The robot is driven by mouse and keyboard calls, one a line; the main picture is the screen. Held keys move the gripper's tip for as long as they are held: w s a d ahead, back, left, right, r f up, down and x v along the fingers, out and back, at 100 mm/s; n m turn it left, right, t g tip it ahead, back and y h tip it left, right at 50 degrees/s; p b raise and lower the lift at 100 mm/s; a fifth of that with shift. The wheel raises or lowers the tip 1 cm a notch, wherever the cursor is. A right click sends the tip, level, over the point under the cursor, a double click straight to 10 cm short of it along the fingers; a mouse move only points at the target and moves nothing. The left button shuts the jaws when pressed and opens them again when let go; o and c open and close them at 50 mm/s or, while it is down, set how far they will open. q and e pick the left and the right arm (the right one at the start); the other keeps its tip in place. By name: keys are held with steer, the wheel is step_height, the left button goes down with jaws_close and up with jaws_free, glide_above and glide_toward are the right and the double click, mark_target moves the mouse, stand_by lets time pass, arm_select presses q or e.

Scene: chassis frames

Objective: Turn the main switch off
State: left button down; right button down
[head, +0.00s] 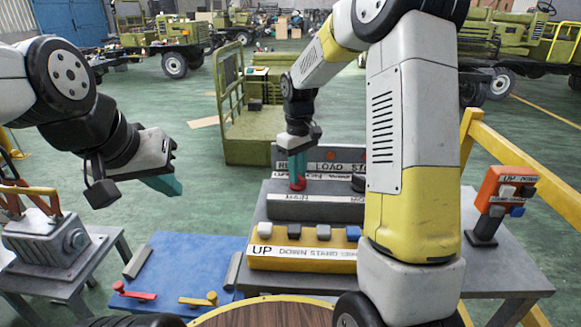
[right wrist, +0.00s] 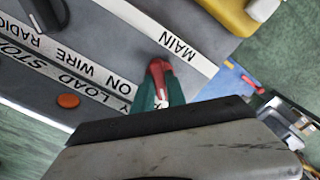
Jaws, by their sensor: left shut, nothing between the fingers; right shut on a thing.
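The main switch has a red handle (head: 298,184) on the grey console (head: 315,208). In the right wrist view the red handle (right wrist: 157,68) sits beside the label "MAIN". My right gripper (head: 297,168) reaches down to the handle from above, with its teal fingers shut on it. In the right wrist view the fingers (right wrist: 157,95) lie on both sides of the handle, and the gripper body hides what is below. My left gripper (head: 167,185) is shut and empty, in the air to the left, well away from the console.
A yellow box (head: 300,257) with several rocker switches stands in front of the console. An orange button box (head: 505,190) stands at the right. A blue board (head: 185,262) with a red and a yellow lever lies at the left. My right arm covers the console's right part.

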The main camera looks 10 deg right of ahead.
steer(key=c, duration=1.4)
jaws_free()
steer(key=shift+o, duration=0.2)
steer(key=shift+r, duration=0.1)
step_height(320, 180, up, 7)
steer(key=shift+f, duration=0.1)
steer(key=shift+r, duration=0.45)
